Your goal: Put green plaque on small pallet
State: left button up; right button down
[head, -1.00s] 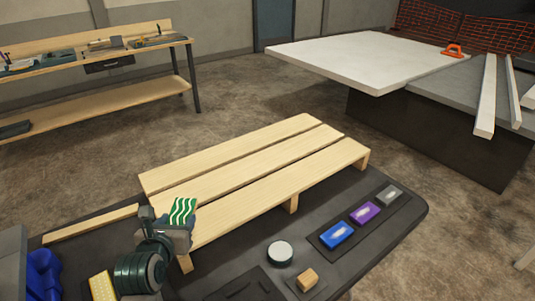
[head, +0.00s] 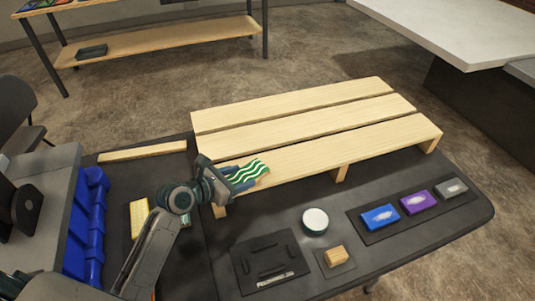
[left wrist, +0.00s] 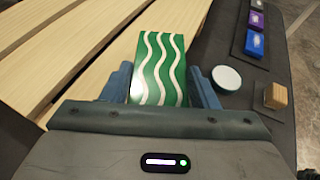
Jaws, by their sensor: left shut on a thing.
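The green plaque (head: 250,174) with white wavy lines is between the fingers of my left gripper (head: 240,176), which is shut on it. It also shows in the left wrist view (left wrist: 159,70), with a blue finger on each side. The small pallet (head: 310,124) is made of light wooden slats and stands on the dark table. The plaque is at the near left end of the pallet, by its front slat. Whether it touches the slat I cannot tell. My right gripper is not in view.
Blue (head: 380,217), purple (head: 418,202) and grey (head: 451,188) blocks lie on a dark strip at right. A white-topped round puck (head: 315,221), a small wooden block (head: 335,255) and a black tray (head: 270,263) are in front. A blue bin (head: 88,225) stands at left.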

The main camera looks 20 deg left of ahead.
aim_at(257, 164)
pick_arm(q)
jog(key=w, duration=0.3)
jog(key=w+d, duration=0.1)
jog(key=w, duration=0.2)
jog(key=w+d+f+p, duration=0.1)
jog(key=w, duration=0.2)
jog(key=shift+w+d, duration=0.15)
jog(key=shift+w, duration=0.15)
notch_tip(257, 164, down, 3)
jog(key=shift+p, duration=0.35)
jog(key=shift+f, duration=0.2)
jog(key=shift+f, duration=0.15)
jog(key=o, duration=1)
jog(key=shift+o, duration=0.5)
